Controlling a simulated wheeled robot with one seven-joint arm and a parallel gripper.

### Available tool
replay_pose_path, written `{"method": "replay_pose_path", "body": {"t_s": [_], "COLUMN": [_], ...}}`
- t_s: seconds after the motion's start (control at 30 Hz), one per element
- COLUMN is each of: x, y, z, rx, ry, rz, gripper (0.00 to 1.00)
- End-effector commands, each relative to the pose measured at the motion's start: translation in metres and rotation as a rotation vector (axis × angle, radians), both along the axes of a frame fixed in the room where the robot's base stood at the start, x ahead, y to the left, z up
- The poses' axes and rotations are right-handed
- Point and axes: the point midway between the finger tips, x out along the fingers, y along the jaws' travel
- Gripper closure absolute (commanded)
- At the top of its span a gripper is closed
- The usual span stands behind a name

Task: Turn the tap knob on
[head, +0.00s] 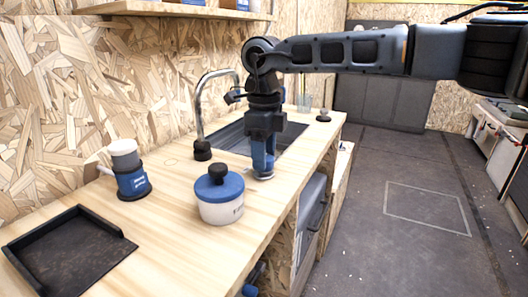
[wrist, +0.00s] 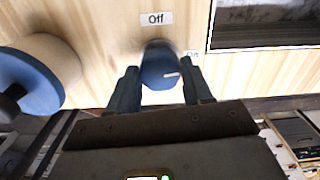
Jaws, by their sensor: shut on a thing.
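The tap knob (wrist: 160,66) is a blue round knob with a white pointer mark, on the wooden counter. In the wrist view it sits between my two gripper fingers (wrist: 158,88), which close on its sides. Its white mark points right, towards the partly hidden "On" label (wrist: 193,54); the "Off" label (wrist: 156,18) is above the knob in that view. In the head view my gripper (head: 263,165) points down at the counter in front of the sink and mostly hides the knob. The curved metal tap (head: 202,100) stands behind the sink's left end; no water is clearly visible.
A white pot with a blue lid (head: 219,197) stands left of my gripper, and also shows in the wrist view (wrist: 42,72). A blue-and-white dispenser (head: 130,175) and black tray (head: 70,252) are further left. The sink (head: 292,130) lies behind. Floor at right is clear.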

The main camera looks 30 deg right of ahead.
Motion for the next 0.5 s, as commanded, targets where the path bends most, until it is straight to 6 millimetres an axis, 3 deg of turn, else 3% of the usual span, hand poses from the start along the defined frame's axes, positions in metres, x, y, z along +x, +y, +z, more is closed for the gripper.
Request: {"method": "replay_pose_path", "body": {"t_s": [0.5], "x": [0.0001], "y": [-0.0010], "z": [0.0003], "rx": [-0.002], "ry": [-0.001], "rz": [-0.115], "gripper": [0.81]}}
